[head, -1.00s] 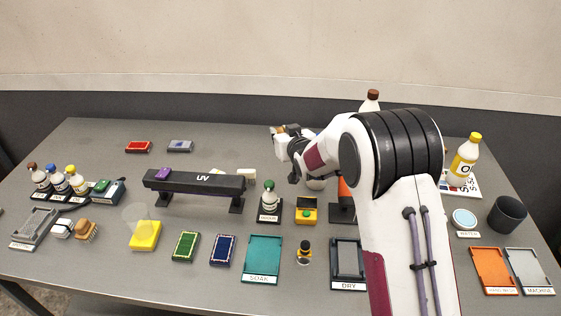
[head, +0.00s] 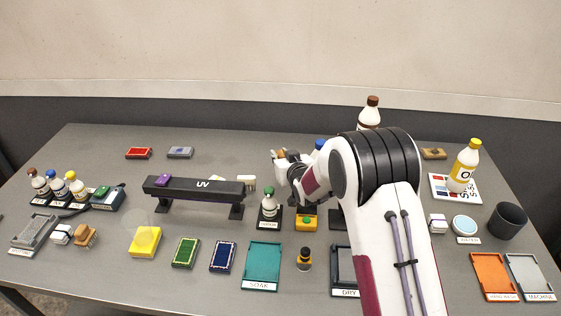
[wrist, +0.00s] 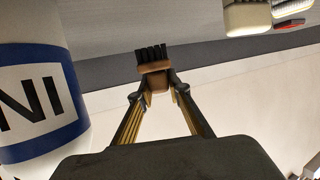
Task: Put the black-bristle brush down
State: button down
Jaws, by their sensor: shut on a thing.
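My gripper (wrist: 160,92) is shut on the black-bristle brush, gripping its brown wooden body between the fingertips. In the wrist view the brush (wrist: 153,67) has its black bristles toward the top of the picture. In the head view my gripper (head: 281,160) is above the back middle of the table, right of the UV lamp bar. The brush (head: 277,155) shows there only as a small brown piece, mostly hidden by the gripper.
A white bottle with a blue "NI" label (wrist: 32,100) is close on the left in the wrist view. The UV bar (head: 200,187), a green-capped bottle (head: 269,207) and a yellow box with a green button (head: 306,219) stand nearby. The table's back left middle is mostly bare.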

jog(key=shift+f, duration=1.2)
jog(key=shift+f, duration=0.6)
jog(key=c, duration=1.9)
grip_release()
jog(key=shift+r, duration=0.15)
jog(key=shift+r, duration=0.5)
jog(key=v, duration=1.2)
jog(key=shift+d+r, duration=0.1)
